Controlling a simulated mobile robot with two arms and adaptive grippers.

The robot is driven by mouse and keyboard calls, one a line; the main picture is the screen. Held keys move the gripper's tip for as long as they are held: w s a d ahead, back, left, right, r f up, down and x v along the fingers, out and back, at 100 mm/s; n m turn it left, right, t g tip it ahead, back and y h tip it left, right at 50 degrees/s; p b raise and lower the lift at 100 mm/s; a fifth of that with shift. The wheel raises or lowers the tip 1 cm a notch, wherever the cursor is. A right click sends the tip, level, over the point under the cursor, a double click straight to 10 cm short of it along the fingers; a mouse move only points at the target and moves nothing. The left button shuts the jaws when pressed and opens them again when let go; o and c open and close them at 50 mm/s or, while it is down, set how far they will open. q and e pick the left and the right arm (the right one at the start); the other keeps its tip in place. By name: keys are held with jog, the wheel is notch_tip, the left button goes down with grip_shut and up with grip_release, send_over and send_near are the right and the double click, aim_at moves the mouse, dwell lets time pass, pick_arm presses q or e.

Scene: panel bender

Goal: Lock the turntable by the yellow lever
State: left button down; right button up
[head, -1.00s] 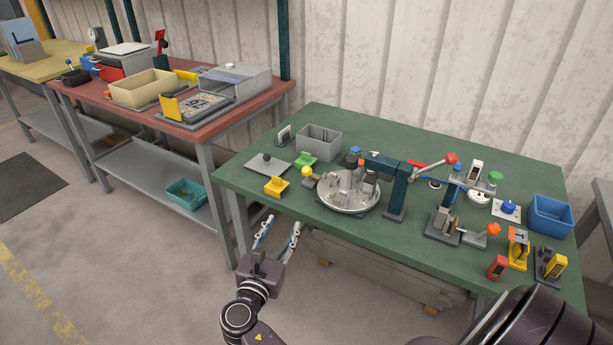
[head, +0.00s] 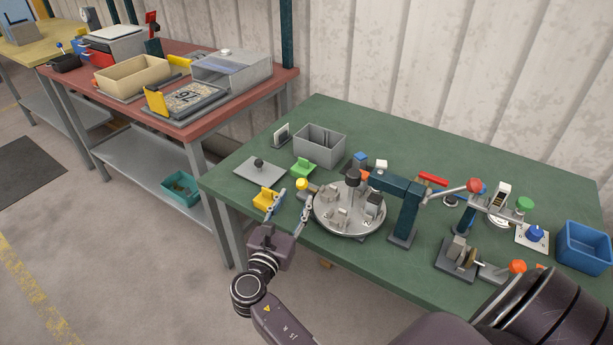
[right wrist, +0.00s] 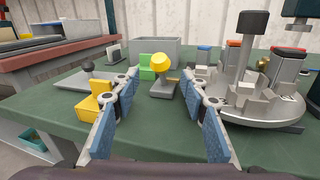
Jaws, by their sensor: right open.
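The round metal turntable (head: 338,228) stands on the green bench with metal fixtures on it. The yellow lever's round knob (head: 302,184) is at the turntable's left edge. In the right wrist view the yellow knob (right wrist: 159,66) tops a short grey stem, left of the turntable (right wrist: 262,112). My right gripper (head: 294,200) is open and empty at the bench's front edge. In the right wrist view the knob shows between its blue-padded fingers, beyond the tips; I cannot tell the exact gap. My left gripper is not in view.
A yellow block-like holder (head: 265,199) stands close to the left finger. A green holder (head: 304,168), a grey plate with a black knob (head: 260,172) and a grey bin (head: 319,146) lie behind. A dark teal press arm (head: 405,212) stands over the turntable's right side.

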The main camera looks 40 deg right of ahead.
aim_at(302, 185)
jog(key=shift+w+d+r, duration=0.25)
jog(key=shift+w+d, duration=0.05)
jog(key=shift+d, duration=0.1)
jog(key=shift+w+d+r+p, duration=0.25)
jog(key=shift+w+d+p, duration=0.1)
jog(key=shift+w+d, duration=0.35)
jog(key=x, duration=0.3)
jog(key=shift+d+f, duration=0.2)
jog(key=shift+f, duration=0.1)
jog(key=shift+w+d, duration=0.1)
jog(key=c, duration=1)
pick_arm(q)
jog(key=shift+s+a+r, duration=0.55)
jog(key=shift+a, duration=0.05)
pick_arm(e)
grip_shut()
